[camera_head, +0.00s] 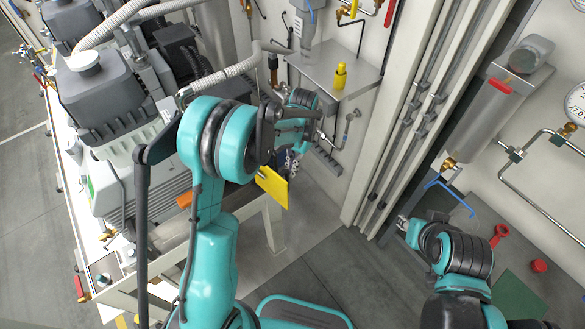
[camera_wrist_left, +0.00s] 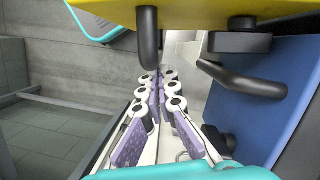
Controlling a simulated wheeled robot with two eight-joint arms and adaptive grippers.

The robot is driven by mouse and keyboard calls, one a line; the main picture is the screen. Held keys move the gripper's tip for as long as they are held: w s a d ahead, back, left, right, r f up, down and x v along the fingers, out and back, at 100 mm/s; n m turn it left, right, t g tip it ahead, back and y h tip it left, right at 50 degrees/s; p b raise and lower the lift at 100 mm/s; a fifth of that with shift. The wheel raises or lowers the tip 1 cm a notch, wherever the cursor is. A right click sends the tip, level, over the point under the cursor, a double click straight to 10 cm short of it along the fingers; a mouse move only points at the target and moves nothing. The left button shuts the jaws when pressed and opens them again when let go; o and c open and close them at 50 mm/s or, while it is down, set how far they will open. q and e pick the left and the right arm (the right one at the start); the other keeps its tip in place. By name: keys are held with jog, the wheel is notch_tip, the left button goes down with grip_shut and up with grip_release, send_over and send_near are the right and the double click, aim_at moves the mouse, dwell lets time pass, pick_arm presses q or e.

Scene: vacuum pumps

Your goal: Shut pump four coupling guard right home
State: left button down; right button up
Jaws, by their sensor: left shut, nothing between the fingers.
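The yellow guard panel (camera_head: 273,187) stands out from the side of the pump unit at the centre of the head view; I take it to be the coupling guard. In the left wrist view a yellow panel (camera_wrist_left: 225,12) crosses the top, with dark bent bars (camera_wrist_left: 148,45) below it. My left gripper (camera_head: 291,165) is beside the panel in the head view, mostly hidden behind my arm. In the wrist view its purple-padded fingers (camera_wrist_left: 158,85) are shut and empty, below the yellow panel. Contact is unclear. My right gripper (camera_head: 405,226) is small and partly hidden at the right.
A blue surface (camera_wrist_left: 295,110) lies close on the right in the wrist view. Grey pumps (camera_head: 105,95) fill the left of the head view. A steel shelf (camera_head: 335,72) with a yellow bottle (camera_head: 340,76) is on the wall. Bare floor (camera_head: 330,245) lies between the arms.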

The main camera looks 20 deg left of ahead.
pick_arm(q)
jog(key=shift+s, duration=0.1)
jog(key=shift+s+m, duration=0.3)
jog(key=shift+m, duration=0.1)
jog(key=shift+s, duration=0.1)
jog(key=shift+s+a+m+y+b, duration=0.1)
jog(key=shift+s+m+y+b, duration=0.25)
jog(key=shift+s+m, duration=0.4)
jog(key=s+a+m+t+y+b, duration=0.1)
jog(key=s+a+m+t+b, duration=0.1)
jog(key=s+a+m, duration=0.8)
jog(key=a+m+t, duration=0.1)
jog(key=a+m, duration=0.3)
jog(key=m, duration=0.1)
jog(key=shift+s+a, duration=0.15)
jog(key=shift+s, duration=0.1)
